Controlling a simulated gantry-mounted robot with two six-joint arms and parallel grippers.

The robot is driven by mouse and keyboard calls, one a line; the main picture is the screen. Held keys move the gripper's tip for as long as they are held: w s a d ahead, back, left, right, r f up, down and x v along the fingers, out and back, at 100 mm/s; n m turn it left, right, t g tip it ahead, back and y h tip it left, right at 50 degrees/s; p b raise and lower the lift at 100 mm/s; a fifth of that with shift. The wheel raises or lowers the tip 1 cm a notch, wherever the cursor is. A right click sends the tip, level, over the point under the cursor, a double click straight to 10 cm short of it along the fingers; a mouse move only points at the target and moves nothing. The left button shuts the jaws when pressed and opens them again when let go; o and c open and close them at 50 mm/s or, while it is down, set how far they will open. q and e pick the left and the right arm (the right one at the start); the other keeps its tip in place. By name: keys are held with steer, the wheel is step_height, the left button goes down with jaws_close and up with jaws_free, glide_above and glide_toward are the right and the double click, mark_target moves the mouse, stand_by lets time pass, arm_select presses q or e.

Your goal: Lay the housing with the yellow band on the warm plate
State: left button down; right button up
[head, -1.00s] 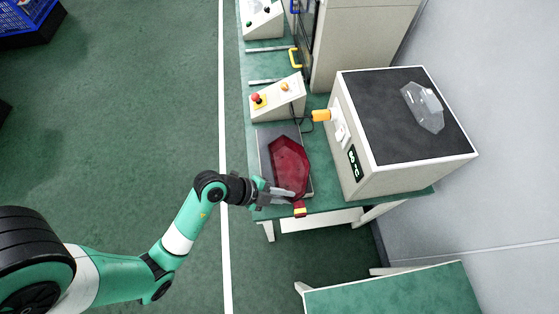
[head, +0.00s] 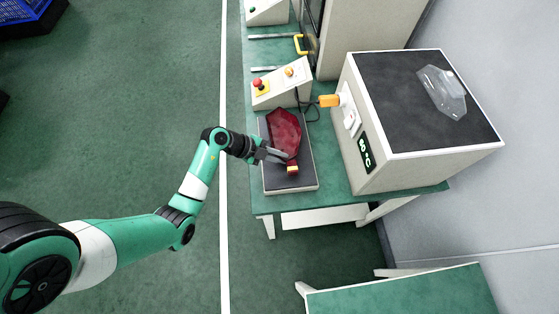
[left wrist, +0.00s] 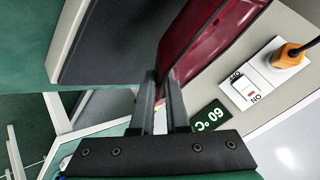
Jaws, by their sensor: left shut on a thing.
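The red translucent housing (head: 284,130) has a yellow band (head: 292,168) at its near end. My left gripper (head: 277,156) is shut on it near the banded end. The housing is over a low dark-topped plate (head: 298,183) on the green bench; I cannot tell whether it touches. In the left wrist view my fingers (left wrist: 160,100) pinch the red housing (left wrist: 205,40), with the dark plate (left wrist: 115,45) on the left. A large box has a dark top (head: 400,95) and a display (head: 366,153) reading 60 °C. My right gripper is not in view.
A clear housing (head: 443,92) lies on the large box's top. A control box (head: 282,84) with a red button stands behind the low plate. An orange plug (head: 329,101) is on the box's side. A second green table (head: 400,294) is at the front right.

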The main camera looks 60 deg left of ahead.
arm_select(q)
step_height(320, 180, down, 2)
steer(key=shift+f+b, duration=0.1)
steer(key=shift+b, duration=0.2)
steer(key=shift+s, duration=0.1)
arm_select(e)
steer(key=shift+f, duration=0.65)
arm_select(q)
steer(key=c, duration=0.9)
jaws_free()
steer(key=p+v, duration=0.5)
steer(key=v, duration=0.7)
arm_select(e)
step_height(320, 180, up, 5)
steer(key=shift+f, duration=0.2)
